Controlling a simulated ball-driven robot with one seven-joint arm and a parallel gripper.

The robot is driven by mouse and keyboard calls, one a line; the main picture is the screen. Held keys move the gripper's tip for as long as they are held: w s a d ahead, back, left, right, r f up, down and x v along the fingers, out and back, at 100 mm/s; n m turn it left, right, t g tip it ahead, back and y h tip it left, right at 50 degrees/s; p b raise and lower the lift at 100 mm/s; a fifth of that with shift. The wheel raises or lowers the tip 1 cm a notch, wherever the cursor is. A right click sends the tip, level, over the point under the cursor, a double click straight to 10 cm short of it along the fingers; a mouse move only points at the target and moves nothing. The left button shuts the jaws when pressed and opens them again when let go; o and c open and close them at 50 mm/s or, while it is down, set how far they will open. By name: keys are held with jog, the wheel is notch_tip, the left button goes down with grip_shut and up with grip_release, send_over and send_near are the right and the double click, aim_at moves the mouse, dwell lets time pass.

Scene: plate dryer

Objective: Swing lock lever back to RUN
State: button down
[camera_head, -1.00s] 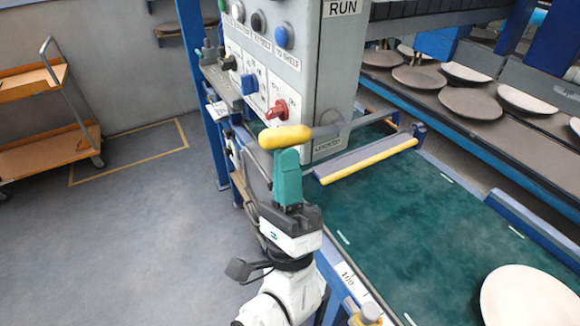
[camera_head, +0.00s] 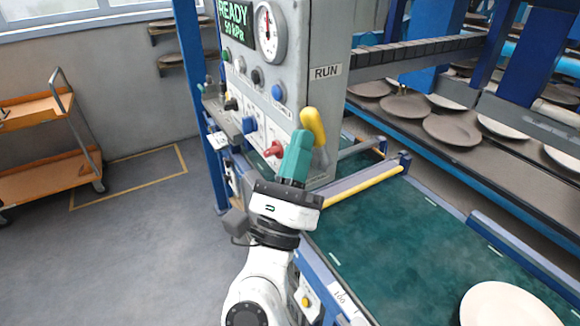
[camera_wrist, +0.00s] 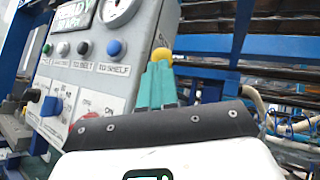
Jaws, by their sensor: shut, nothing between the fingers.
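The lock lever with its yellow grip (camera_head: 313,127) stands steeply up at the side of the grey control box, its grip leaning slightly left. The RUN label (camera_head: 328,72) is on the box just above it. My gripper (camera_head: 300,142) has green fingers, shut and empty, beside the lever on its left, close to the grip's lower part; I cannot tell whether they touch. In the wrist view the yellow grip tip (camera_wrist: 162,55) shows just beyond the green fingers (camera_wrist: 158,82). The lever's pivot is mostly hidden behind my gripper.
The control box (camera_head: 300,60) carries a gauge (camera_head: 267,32), a display (camera_head: 236,22), several buttons and a red knob (camera_head: 274,149). A yellow-edged bar (camera_head: 365,186) crosses the green belt (camera_head: 400,245) on the right.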

aim_at(322, 130)
jog(key=shift+w+d+r, duration=0.65)
jog(key=shift+d+r, duration=0.25)
jog(key=shift+d, duration=0.05)
jog(key=shift+w+d+r+p, duration=0.3)
jog(key=shift+w+d, duration=0.05)
jog(key=shift+d, duration=0.25)
jog(key=shift+w+d+r, duration=0.1)
jog(key=shift+d, duration=0.05)
